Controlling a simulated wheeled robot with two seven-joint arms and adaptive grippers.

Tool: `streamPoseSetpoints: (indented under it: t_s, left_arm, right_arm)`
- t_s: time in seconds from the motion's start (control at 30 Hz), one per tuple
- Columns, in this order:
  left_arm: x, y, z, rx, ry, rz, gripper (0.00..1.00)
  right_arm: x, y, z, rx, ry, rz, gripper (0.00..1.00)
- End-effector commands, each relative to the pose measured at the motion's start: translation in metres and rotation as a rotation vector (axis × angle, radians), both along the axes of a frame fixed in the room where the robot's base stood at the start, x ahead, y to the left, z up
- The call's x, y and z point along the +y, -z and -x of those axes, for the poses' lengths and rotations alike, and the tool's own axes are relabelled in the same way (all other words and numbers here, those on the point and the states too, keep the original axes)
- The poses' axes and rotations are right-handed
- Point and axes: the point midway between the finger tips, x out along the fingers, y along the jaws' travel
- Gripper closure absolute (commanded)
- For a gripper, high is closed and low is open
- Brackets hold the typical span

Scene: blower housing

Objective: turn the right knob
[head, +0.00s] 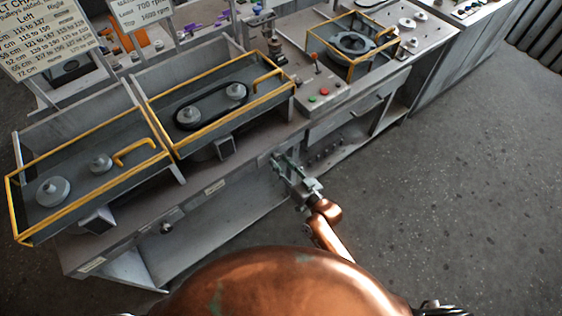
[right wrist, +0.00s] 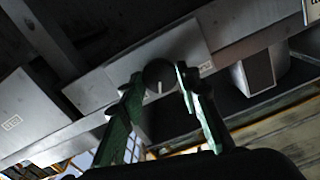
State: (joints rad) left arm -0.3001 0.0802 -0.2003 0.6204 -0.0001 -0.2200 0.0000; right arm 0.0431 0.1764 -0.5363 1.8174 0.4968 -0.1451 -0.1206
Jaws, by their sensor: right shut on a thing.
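The right knob (right wrist: 158,76) is round and dark with a pale pointer line, on the front face of the bench. In the right wrist view it sits between the green fingers of my right gripper (right wrist: 158,84), which are shut on it. The pointer line runs nearly upright in that picture. In the head view my right gripper (head: 281,162) is at the bench's front edge and hides the right knob. Another knob (head: 167,228) sits further left on the same front face, apart from the gripper. My left gripper is not in view.
The bench (head: 225,171) carries two yellow-framed trays, one with a black belt (head: 212,104) around two pulleys. A panel with red and green buttons (head: 324,91) and a yellow-framed housing (head: 353,43) stand to the right. The floor in front is clear.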

Motion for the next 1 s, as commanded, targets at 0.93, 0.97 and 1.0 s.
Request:
streamPoseSetpoints:
  t_s: [0.93,0.97,1.0]
  left_arm:
    - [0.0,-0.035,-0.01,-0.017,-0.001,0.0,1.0]
    - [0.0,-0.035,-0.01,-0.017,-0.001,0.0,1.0]
    - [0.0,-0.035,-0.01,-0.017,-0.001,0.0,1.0]
  right_arm:
    - [0.0,0.0,0.0,0.321,0.001,-0.444,0.94]
    - [0.0,0.0,0.0,0.323,0.0,-0.446,0.94]
    - [0.0,0.0,0.0,0.324,0.0,-0.448,0.94]
